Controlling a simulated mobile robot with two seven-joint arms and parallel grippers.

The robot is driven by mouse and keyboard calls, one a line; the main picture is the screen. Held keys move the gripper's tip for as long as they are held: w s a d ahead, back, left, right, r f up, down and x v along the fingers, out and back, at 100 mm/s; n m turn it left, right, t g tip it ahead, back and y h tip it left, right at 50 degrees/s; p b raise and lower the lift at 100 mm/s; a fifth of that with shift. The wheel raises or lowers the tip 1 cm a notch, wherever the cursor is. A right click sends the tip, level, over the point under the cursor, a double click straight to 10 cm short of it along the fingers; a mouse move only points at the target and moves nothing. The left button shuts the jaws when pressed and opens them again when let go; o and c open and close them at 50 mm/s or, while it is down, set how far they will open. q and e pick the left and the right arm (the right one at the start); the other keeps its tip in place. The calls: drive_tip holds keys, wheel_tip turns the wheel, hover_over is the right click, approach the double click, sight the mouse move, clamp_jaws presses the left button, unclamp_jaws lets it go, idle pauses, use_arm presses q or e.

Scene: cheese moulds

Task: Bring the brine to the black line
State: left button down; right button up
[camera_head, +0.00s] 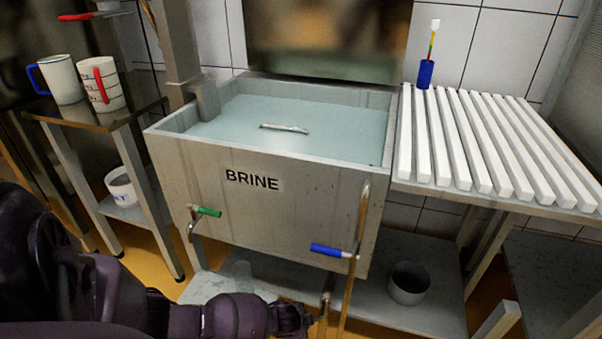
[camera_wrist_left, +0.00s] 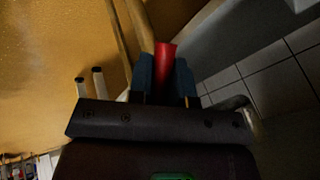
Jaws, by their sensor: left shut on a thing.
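The grey brine tank (camera_head: 165,155), labelled BRINE, holds pale blue-green liquid (camera_head: 320,138) below its rim. A small pale metallic object (camera_head: 285,128) lies at the liquid surface. A green-handled valve (camera_head: 207,211) is on the tank front at left, and a blue-handled valve (camera_head: 328,250) is at lower right. My left gripper (camera_head: 306,320) is low in front of the tank, near a pipe. In the left wrist view, its fingers (camera_wrist_left: 165,80) are shut on a red handle (camera_wrist_left: 165,52). I cannot make out a black line. My right gripper is not in view.
Two measuring jugs (camera_head: 101,84) (camera_head: 62,80) stand on the left table. A grey pot (camera_head: 409,283) is on the lower shelf (camera_head: 440,300).

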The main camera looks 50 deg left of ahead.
use_arm(q)
drive_tip(key=c, duration=1.1)
unclamp_jaws()
drive_tip(key=shift+o, duration=0.2)
drive_tip(key=shift+s+r+p, duration=0.1)
drive_tip(key=shift+r+p, duration=0.2)
drive_tip(key=shift+r, duration=0.15)
drive_tip(key=p+v, duration=0.5)
drive_tip(key=v, duration=0.5)
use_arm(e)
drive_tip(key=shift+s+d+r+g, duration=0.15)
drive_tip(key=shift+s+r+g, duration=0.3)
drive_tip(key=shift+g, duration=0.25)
use_arm(q)
drive_tip(key=shift+s+f, duration=0.15)
